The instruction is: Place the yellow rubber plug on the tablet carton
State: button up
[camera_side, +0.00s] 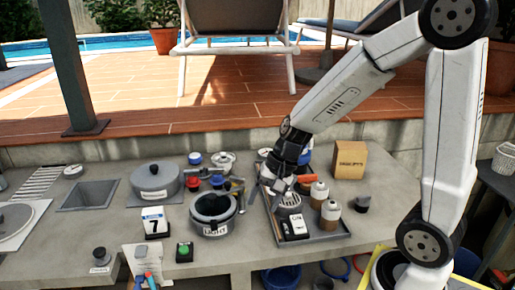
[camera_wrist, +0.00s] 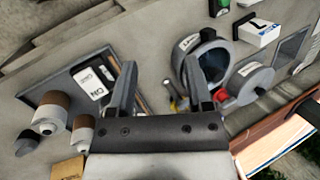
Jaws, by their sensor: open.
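The tablet carton (camera_side: 350,160) is a tan box with dark lettering, upright on the concrete counter behind the tray. A part of it shows at the bottom left of the wrist view (camera_wrist: 67,169). My gripper (camera_side: 270,187) is open with nothing visible between its fingers, above the left part of the tray. In the wrist view my gripper (camera_wrist: 159,66) has its fingers apart over bare counter between tray and pot. I cannot make out the yellow rubber plug in either view. A small yellowish thing (camera_wrist: 173,104) near the right finger is too small to tell.
The grey tray (camera_side: 318,243) holds two brown-and-white bottles (camera_side: 325,205) and a black-and-white device (camera_side: 295,227). A labelled pot (camera_side: 212,215) stands to its left, with a lidded pot (camera_side: 156,180) beyond. Several small red and blue things crowd the counter behind.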

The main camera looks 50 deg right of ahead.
aim_at(239, 178)
jog(key=w+d+r+m+t, duration=0.1)
jog(key=w+d+m+t, duration=0.9)
jog(key=w+d+m, duration=0.7)
jog(key=shift+s+a+f+m, duration=0.1)
jog(key=shift+f+m, duration=0.65)
jog(key=shift+f, duration=0.95)
jog(key=shift+s+f+m, duration=0.1)
jog(key=shift+f+m, duration=0.6)
jog(key=shift+f, duration=1.05)
jog(key=shift+s+a+f+m, duration=0.1)
jog(key=shift+f+m, duration=0.65)
jog(key=shift+f, duration=0.95)
jog(key=shift+w, duration=0.15)
jog(key=shift+x, duration=2.55)
jog(key=shift+a+r, duration=0.1)
jog(key=shift+a, duration=0.05)
grip_shut()
